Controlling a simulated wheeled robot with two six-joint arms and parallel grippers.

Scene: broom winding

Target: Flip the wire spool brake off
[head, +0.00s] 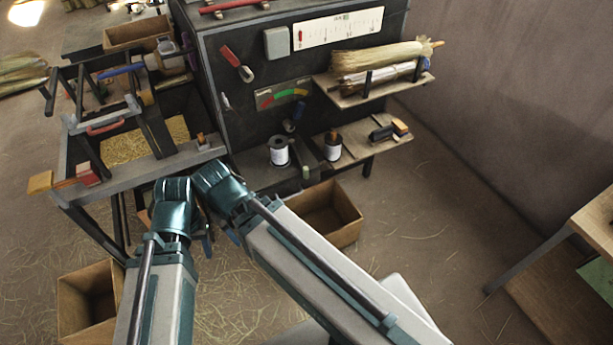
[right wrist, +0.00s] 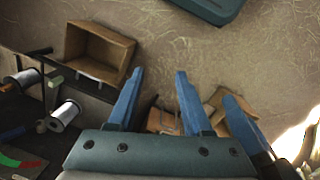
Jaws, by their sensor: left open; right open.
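A wire spool (head: 280,151) with white wire stands on a dark shelf at the front of the black machine, and a second spool (head: 332,147) stands to its right. Both show at the left of the right wrist view, one upper (right wrist: 22,78) and one lower (right wrist: 65,115). A small green lever (head: 306,173) sits by the shelf edge; whether it is the brake I cannot tell. My left gripper (head: 207,243) is mostly hidden between the arms, only blue finger parts showing. My right gripper (right wrist: 160,92) is open and empty, apart from the spools.
An open cardboard box (head: 325,213) stands on the floor below the shelf, another box (head: 90,300) at lower left. A workbench (head: 150,172) is at the left. A red-handled lever (head: 232,60) and a coloured gauge (head: 283,94) are on the machine.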

